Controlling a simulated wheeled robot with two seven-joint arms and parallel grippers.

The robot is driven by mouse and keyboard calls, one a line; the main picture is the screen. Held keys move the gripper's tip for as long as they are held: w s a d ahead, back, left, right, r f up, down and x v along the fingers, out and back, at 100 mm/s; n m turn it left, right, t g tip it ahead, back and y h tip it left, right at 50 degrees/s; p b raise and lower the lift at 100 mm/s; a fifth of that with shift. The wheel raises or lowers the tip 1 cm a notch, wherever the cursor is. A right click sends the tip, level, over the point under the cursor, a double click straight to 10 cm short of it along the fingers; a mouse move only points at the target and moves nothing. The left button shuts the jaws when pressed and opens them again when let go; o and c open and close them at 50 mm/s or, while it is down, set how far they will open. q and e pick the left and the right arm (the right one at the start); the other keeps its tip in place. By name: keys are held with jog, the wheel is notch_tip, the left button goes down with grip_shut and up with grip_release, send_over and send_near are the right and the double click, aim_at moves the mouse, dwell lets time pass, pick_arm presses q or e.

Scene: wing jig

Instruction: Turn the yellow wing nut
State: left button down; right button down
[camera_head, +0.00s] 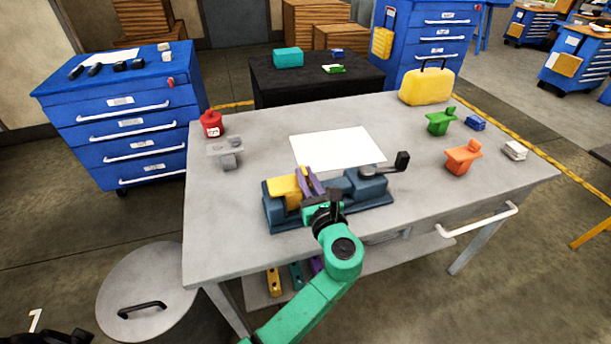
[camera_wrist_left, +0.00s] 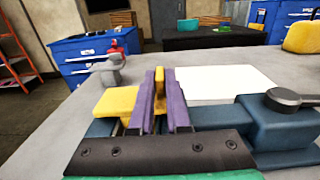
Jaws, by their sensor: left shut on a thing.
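A blue wing jig (camera_head: 375,186) with a dark crank handle on its right end stands near the front of the grey table. A yellow block (camera_head: 283,187) sits on its left part; it also shows in the wrist view (camera_wrist_left: 114,106). My left gripper (camera_head: 308,176) reaches over the jig from the front. Its two purple fingers (camera_wrist_left: 160,88) are shut on the upright yellow wing nut (camera_wrist_left: 159,84), whose top edge shows between them. The fingers and the dark palm bar hide the nut's lower part and its seat. My right gripper is not in view.
A white sheet (camera_head: 337,148) lies behind the jig. Green (camera_head: 440,122) and orange (camera_head: 462,158) pieces and a yellow case (camera_head: 426,88) stand at the right. The table's front left is clear.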

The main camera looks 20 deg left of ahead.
pick_arm(q)
jog(key=c, duration=0.9)
grip_release()
jog(key=p+v, duration=0.4)
jog(key=v, duration=1)
jog(key=shift+s+d+f, duration=0.1)
jog(key=shift+s+d, duration=0.05)
jog(key=shift+s, duration=0.05)
